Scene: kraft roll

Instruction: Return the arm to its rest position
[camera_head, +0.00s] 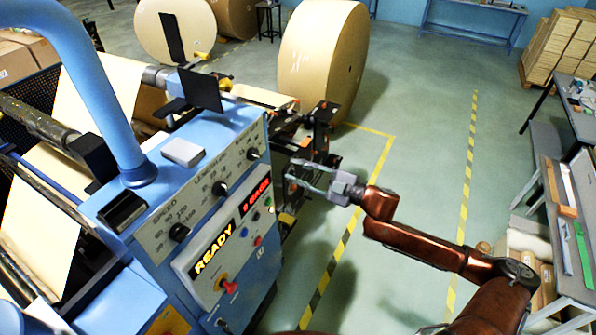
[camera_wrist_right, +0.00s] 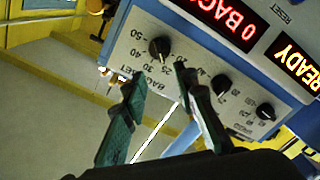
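My right arm comes in from the lower right in the head view. Its gripper (camera_head: 291,175) is to the right of the blue machine's control panel (camera_head: 200,262), with its fingers pointing left. In the right wrist view the two dark green fingers of this gripper (camera_wrist_right: 159,80) stand apart, with nothing held between them. Beyond them are the panel's black knob (camera_wrist_right: 160,48) and a second knob (camera_wrist_right: 221,85). I see a gap between fingers and panel in the head view. My left gripper is not in view.
The panel shows a lit "READY" display (camera_head: 214,249) and a red switch (camera_head: 228,285). A dark machine frame (camera_head: 318,130) stands just behind the gripper. Large kraft rolls (camera_head: 318,55) are at the back. A bench (camera_head: 578,255) is at the right; the floor (camera_head: 425,150) between is clear.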

